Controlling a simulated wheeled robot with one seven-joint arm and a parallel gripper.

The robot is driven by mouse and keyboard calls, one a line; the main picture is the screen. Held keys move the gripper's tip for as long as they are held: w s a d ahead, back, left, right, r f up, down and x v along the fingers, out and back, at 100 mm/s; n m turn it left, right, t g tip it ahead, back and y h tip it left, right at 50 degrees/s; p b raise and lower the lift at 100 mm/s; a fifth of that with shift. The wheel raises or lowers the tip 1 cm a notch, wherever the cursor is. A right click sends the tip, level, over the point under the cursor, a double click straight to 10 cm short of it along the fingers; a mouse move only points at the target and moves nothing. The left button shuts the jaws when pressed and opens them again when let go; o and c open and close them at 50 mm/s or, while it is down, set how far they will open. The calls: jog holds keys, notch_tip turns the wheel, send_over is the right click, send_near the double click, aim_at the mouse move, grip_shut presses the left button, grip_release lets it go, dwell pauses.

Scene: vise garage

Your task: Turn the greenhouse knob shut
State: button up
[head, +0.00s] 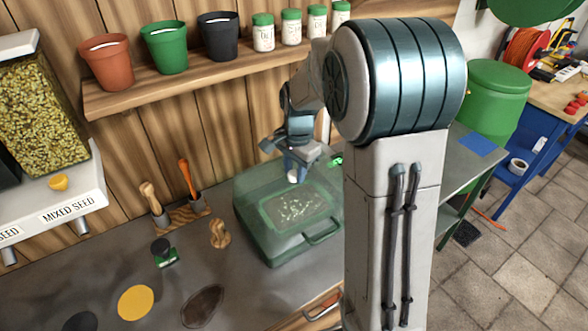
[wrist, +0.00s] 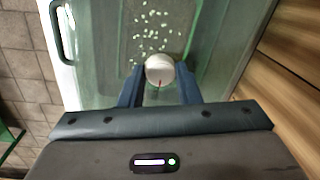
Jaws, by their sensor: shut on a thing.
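The greenhouse (head: 290,235) is a see-through green box on the bench, with a handle on its front and small pale bits visible inside. Its knob (wrist: 159,69) is round and white with a small red mark, which points down in the wrist view. The knob also shows in the head view (head: 293,177) on top of the greenhouse. My gripper (wrist: 159,84) is over the greenhouse with its two blue fingers on either side of the knob, shut on it. My arm hides the right part of the greenhouse in the head view.
A shelf (head: 170,92) with pots and several green-lidded jars runs along the wooden wall behind. A seed dispenser (head: 45,110) stands at left. Hand tools in a wooden holder (head: 180,213) and a small wooden piece (head: 219,234) are left of the greenhouse.

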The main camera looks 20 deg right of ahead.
jog(key=n+b, duration=0.1)
jog(key=n, duration=0.3)
jog(key=shift+n, duration=0.3)
jog(key=n+b, duration=0.1)
jog(key=n, duration=0.3)
jog(key=shift+w+n, duration=0.1)
jog(key=shift+n, duration=0.2)
jog(key=n, duration=0.4)
jog(key=shift+g+b, duration=0.3)
jog(key=shift+g, duration=0.1)
jog(key=shift+n, duration=2.1)
jog(key=o, duration=1)
jog(key=r, duration=0.9)
jog(key=r+b, duration=0.1)
jog(key=r, duration=0.4)
jog(key=shift+w+d, duration=0.3)
jog(key=shift+d, duration=0.1)
